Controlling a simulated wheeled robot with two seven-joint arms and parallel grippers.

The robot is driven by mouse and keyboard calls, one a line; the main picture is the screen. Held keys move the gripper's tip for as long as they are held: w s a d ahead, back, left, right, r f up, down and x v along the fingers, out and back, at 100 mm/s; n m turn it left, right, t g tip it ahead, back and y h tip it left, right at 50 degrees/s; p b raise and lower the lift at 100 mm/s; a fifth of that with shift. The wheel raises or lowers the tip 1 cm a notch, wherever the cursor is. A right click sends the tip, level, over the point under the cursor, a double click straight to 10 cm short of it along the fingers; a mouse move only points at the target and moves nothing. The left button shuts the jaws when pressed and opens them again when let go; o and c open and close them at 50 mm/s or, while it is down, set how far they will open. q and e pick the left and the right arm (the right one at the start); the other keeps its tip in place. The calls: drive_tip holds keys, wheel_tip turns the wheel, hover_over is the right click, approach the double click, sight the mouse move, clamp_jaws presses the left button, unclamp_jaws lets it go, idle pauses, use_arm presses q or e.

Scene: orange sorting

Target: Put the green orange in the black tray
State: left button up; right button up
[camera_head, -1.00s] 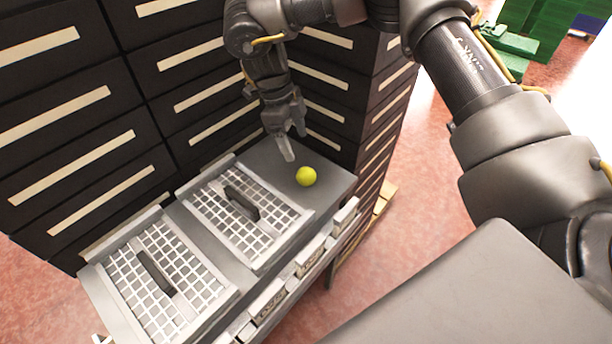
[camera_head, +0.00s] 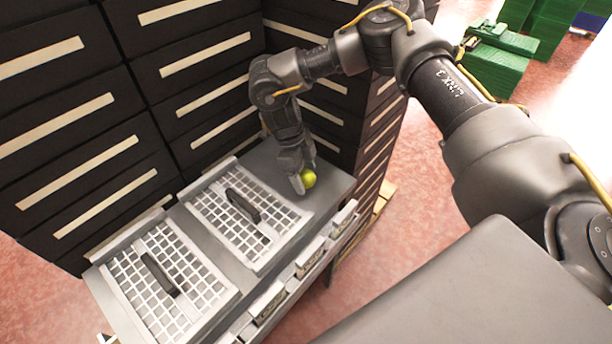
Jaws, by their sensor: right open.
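I cannot tell whether the fingers touch the orange. No black tray can be made out for certain; two light mesh trays, a nearer one (camera_head: 128,283) and a farther one (camera_head: 268,252), each with a dark handle, are set in the table. My left gripper is not in view.
Stacked black drawers or crates (camera_head: 85,150) with pale strips stand close behind and to the left of the table. Silver latches (camera_head: 311,254) line its front edge. Green crates (camera_head: 497,62) stand at the upper right. Reddish floor lies open to the right.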

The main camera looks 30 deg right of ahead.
sight(307, 174)
drive_tip(key=c, duration=1.2)
drive_tip(key=shift+o, duration=0.2)
drive_tip(key=shift+r+b, duration=0.35)
drive_tip(key=shift+r, duration=0.1)
wheel_tip(307, 174, up, 2)
drive_tip(key=shift+s+a+r+b, duration=0.15)
drive_tip(key=shift+r+b, duration=0.1)
drive_tip(key=shift+b, duration=0.25)
drive_tip(key=s+a+r+b, duration=0.2)
drive_tip(key=s+a+r, duration=0.4)
drive_tip(key=s+r, duration=0.3)
drive_tip(key=s, duration=0.3)
drive_tip(key=shift+s+r+b, duration=0.15)
drive_tip(key=shift+r+b, duration=0.1)
drive_tip(key=shift+b, duration=0.05)
